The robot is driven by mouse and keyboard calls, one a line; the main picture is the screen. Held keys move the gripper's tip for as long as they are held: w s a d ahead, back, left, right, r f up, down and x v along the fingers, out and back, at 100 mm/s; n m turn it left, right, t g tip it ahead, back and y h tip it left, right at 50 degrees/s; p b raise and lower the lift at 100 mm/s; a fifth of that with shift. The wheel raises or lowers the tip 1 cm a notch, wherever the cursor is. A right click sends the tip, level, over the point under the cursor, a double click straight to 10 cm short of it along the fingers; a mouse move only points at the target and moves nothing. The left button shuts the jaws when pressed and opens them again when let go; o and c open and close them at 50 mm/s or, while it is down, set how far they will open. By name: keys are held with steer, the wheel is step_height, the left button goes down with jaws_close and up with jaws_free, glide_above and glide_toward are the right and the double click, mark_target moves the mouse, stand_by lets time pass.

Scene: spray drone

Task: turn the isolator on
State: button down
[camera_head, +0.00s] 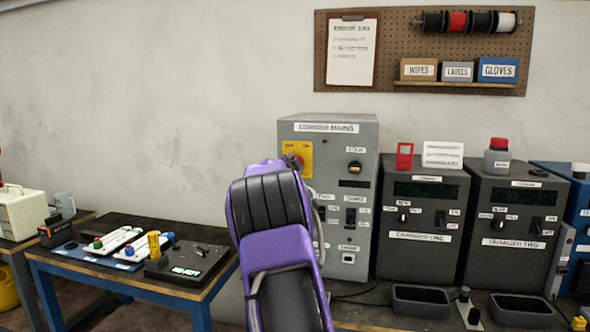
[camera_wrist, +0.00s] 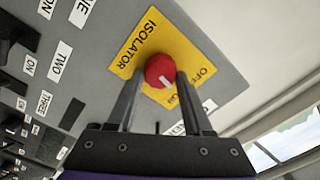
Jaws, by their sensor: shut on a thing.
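The isolator is a red round knob (camera_wrist: 159,66) on a yellow plate (camera_wrist: 140,44) marked ISOLATOR, OFF and ON. My gripper (camera_wrist: 161,76) has one finger on each side of the knob and is shut on it. The knob's white pointer slants to the lower right in the wrist view, toward the side with the OFF and ON words. The ON word is partly covered by a finger. In the head view the yellow plate (camera_head: 304,150) is at the upper left of the grey mains cabinet (camera_head: 322,130). My purple arm hides part of it.
More labelled switches sit on the cabinet's face beside the isolator. Two dark chargers (camera_head: 424,247) (camera_head: 508,251) stand to the right, with black trays (camera_head: 420,300) before them. A low blue table (camera_head: 130,285) with controllers is at the left.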

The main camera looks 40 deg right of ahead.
steer(key=shift+f+m+b, duration=0.1)
steer(key=shift+m+b, duration=1.5)
steer(key=shift+m, duration=1.9)
steer(key=shift+c, duration=1.5)
jaws_free()
steer(key=b+v, duration=0.1)
steer(key=v, duration=1.6)
steer(key=shift+s+b, duration=0.25)
steer(key=shift+b, duration=0.05)
steer(key=shift+a, duration=0.1)
